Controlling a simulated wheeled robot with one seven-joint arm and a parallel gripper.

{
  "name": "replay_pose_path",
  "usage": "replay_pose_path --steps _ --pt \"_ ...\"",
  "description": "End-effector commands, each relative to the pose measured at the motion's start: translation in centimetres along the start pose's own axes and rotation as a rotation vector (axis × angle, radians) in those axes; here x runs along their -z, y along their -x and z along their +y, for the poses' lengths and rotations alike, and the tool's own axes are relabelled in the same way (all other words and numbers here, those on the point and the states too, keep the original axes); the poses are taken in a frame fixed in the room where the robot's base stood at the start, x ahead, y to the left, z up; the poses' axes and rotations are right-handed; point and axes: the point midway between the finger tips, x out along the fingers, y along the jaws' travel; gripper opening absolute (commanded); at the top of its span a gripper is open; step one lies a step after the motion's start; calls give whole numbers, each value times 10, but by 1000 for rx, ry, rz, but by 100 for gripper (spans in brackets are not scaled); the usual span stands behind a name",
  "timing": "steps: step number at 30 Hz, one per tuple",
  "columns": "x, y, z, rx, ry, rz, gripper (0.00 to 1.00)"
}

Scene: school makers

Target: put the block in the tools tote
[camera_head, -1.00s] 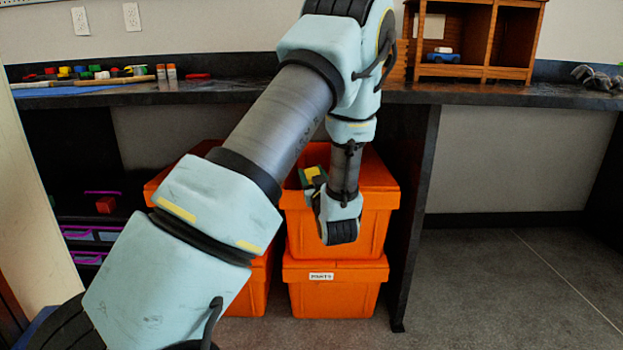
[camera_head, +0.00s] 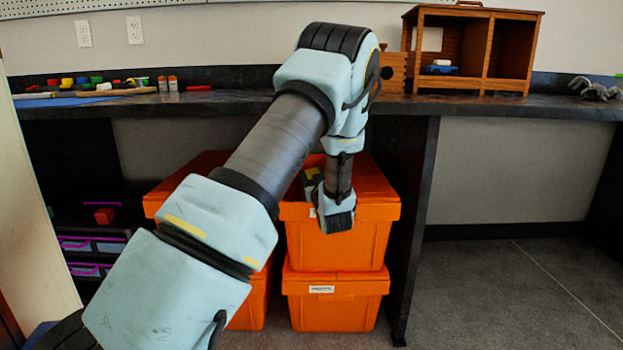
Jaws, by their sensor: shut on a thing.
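My gripper (camera_head: 313,181) is low in front of the upper right orange tote (camera_head: 373,222), at its left part, and mostly hidden by my wrist. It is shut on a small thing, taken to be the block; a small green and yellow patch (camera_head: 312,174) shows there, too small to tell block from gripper. That upper tote stands on another orange tote (camera_head: 345,307) with a white label, too small to read surely. Which one is the tools tote I cannot tell; my arm covers part of the totes.
More orange totes (camera_head: 172,193) stand to the left, partly behind my arm. A dark countertop (camera_head: 480,101) runs above, with a wooden cabinet (camera_head: 470,50) on it. A red block (camera_head: 104,215) sits in the dark shelf at left. The floor (camera_head: 490,290) at right is clear.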

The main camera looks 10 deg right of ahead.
Motion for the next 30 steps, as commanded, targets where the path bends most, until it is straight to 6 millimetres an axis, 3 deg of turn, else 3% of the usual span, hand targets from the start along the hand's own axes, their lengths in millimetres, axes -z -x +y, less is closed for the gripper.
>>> replay_pose_path --steps 12,13,22,30 --pt "-1 -4 1 0 -1 0 0" --pt "-1 -4 1 0 0 0 51" --pt "-1 -4 1 0 0 0 84" --pt "-1 -2 1 0 0 -1 84"
